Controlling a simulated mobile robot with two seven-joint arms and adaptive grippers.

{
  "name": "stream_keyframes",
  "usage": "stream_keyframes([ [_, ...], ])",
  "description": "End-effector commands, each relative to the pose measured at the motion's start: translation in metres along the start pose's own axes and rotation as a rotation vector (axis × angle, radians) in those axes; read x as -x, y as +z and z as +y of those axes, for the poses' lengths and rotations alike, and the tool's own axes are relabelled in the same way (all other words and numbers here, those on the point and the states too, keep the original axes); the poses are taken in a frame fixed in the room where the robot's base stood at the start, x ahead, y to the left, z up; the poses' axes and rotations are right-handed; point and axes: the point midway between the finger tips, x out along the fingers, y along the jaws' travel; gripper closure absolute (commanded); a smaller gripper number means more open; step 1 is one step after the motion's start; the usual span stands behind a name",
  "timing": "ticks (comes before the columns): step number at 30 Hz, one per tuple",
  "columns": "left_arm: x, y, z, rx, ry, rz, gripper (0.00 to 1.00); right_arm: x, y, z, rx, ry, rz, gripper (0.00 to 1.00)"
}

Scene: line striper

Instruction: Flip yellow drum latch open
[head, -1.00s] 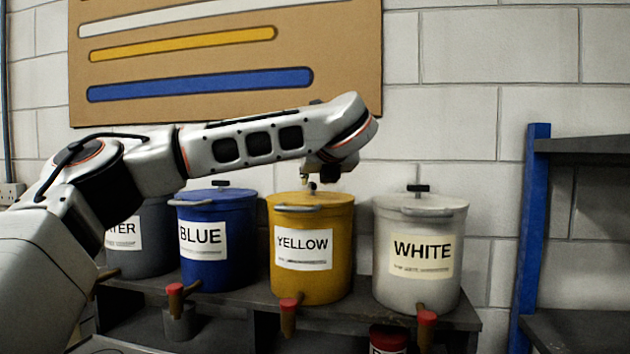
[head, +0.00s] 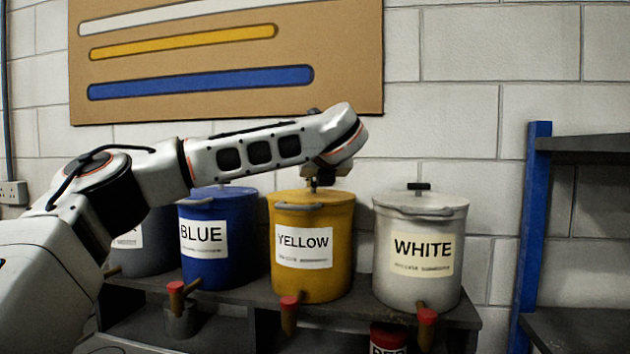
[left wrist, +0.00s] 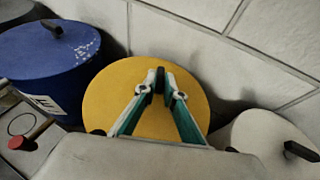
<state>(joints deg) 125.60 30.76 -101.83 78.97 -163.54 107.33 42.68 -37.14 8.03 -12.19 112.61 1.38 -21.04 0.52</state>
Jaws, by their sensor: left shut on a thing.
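The yellow drum (head: 312,225) stands on the shelf with its lid on, between the blue and white drums. A small black latch (head: 313,184) rises from the top of its lid; in the left wrist view the latch (left wrist: 160,79) is between my fingertips. My left gripper (left wrist: 160,76) points down over the yellow lid and is shut on this latch. In the head view the gripper is mostly hidden under the wrist. My right gripper is in neither view.
The blue drum (head: 219,260) is close on the left and the white drum (head: 420,285) on the right, each with a black latch on its lid. Red-tipped taps stick out in front. A wall is behind; a blue-posted rack (head: 530,220) stands at right.

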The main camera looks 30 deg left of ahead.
Motion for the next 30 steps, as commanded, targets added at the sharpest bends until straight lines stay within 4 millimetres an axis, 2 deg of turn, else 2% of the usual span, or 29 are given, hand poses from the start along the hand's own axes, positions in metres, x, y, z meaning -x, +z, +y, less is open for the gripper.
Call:
stream_keyframes([
  [4,-0.004,-0.005,0.004,-0.032,-0.085,0.005,1.00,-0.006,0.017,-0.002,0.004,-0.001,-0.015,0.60],
  [8,-0.005,-0.006,0.006,-0.077,-0.193,0.008,1.00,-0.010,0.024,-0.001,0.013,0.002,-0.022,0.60],
  [15,-0.003,-0.002,0.009,-0.138,-0.337,0.003,1.00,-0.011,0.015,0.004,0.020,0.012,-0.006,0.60],
  [26,-0.001,0.000,0.009,-0.147,-0.354,-0.001,1.00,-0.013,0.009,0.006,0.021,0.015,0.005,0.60],
  [27,-0.001,0.000,0.009,-0.147,-0.353,-0.001,0.83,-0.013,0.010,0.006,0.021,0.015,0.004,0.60],
  [28,-0.001,0.000,0.009,-0.147,-0.353,-0.001,0.75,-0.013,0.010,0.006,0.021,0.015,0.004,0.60],
  [30,-0.001,0.000,0.009,-0.146,-0.353,-0.001,0.74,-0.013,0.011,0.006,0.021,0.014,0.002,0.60],
])
